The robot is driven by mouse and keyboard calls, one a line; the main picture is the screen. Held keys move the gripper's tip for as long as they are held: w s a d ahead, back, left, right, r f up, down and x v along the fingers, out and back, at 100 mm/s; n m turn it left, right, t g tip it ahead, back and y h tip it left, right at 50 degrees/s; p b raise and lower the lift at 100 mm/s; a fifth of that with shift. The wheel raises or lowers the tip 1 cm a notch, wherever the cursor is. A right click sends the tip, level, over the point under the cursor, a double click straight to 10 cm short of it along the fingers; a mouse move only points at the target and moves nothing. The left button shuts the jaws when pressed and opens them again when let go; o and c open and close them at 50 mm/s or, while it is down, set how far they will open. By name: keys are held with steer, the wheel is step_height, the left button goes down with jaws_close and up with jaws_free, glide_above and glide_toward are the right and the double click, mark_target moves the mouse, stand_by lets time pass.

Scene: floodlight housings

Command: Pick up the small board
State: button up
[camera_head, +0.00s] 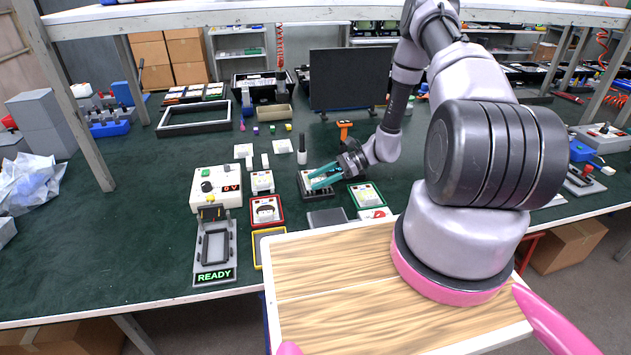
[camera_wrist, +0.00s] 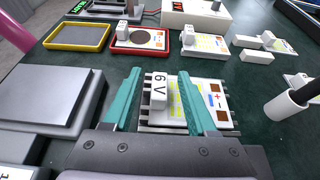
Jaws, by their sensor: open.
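A small white board (camera_wrist: 217,98) with a plus mark, brown squares and yellow print lies on a dark slotted holder (camera_wrist: 146,129). A white block marked "6 V" (camera_wrist: 158,88) stands on its left part. My gripper (camera_wrist: 160,74) is open, its two teal fingers on either side of the "6 V" block, with gaps that are hard to judge. In the head view my gripper (camera_head: 325,177) is low over the holder (camera_head: 327,200) and hides most of the board. I cannot tell whether the fingers touch the board.
Similar boards lie close by, one in a red tray (camera_head: 279,221) and one in a green tray (camera_head: 354,200). A grey block (camera_wrist: 48,95) stands left of the holder in the wrist view. A fixture reading READY (camera_head: 229,268) stands front left.

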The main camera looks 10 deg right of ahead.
steer(key=shift+a+f, duration=0.15)
steer(key=shift+a, duration=0.2)
jaws_close()
step_height(320, 180, up, 10)
steer(key=shift+r, duration=0.1)
stand_by(0.4)
